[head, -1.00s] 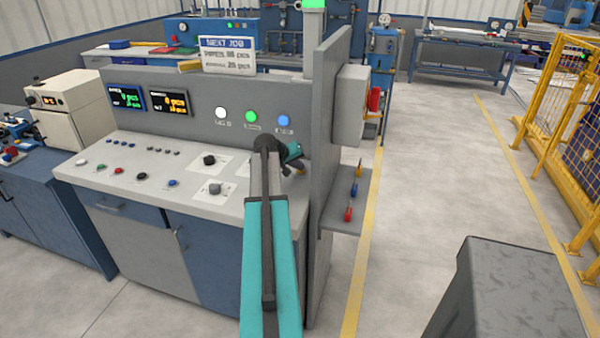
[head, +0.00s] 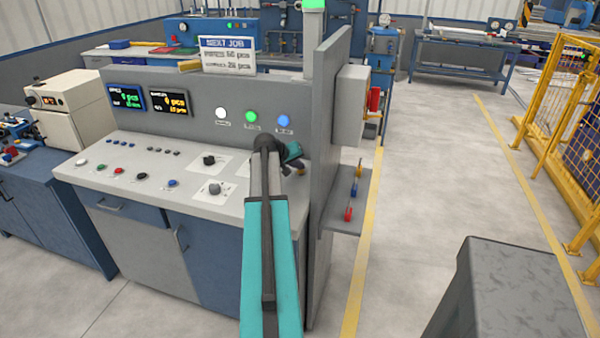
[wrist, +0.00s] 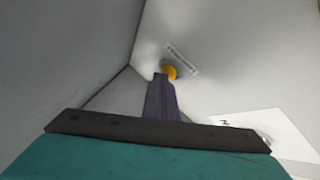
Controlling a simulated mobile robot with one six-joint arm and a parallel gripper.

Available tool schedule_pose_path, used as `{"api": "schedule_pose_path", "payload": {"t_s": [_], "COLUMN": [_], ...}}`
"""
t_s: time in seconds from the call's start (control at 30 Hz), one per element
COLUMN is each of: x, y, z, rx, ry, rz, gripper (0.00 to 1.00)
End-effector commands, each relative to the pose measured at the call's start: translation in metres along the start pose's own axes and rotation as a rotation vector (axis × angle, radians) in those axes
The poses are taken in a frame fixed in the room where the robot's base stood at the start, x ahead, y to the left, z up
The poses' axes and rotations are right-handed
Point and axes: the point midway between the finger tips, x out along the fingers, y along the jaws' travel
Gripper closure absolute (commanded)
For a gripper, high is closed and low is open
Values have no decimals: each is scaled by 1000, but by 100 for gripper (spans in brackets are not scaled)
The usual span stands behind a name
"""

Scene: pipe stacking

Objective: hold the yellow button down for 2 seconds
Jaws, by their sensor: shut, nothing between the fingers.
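The yellow button (wrist: 169,71) shows in the wrist view on the pale panel surface near a corner, beside a small label. My gripper (wrist: 160,79) is shut and empty, its dark fingers running up to the button's lower left edge and covering a little of it. I cannot tell whether the tips touch the button or whether it is pressed. In the head view my gripper (head: 297,166) is at the right end of the grey console (head: 130,205), close to the upright side panel. The button is mostly hidden there behind the arm and gripper.
The side panel (head: 330,130) stands close to the right of my gripper. White, green and blue lamps (head: 251,117) are on the console's back wall. Black knobs (head: 209,160) and several small buttons lie to the left. The floor (head: 430,180) to the right is open.

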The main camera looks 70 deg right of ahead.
Motion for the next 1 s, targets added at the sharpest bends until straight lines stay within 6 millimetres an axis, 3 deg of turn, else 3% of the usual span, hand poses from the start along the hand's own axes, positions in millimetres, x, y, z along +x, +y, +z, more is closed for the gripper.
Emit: {"api": "schedule_pose_path", "payload": {"t_s": [1.0], "x": [-16], "y": [12], "z": [-12], "rx": [0], "ry": [0], "rz": [0], "gripper": [100]}}
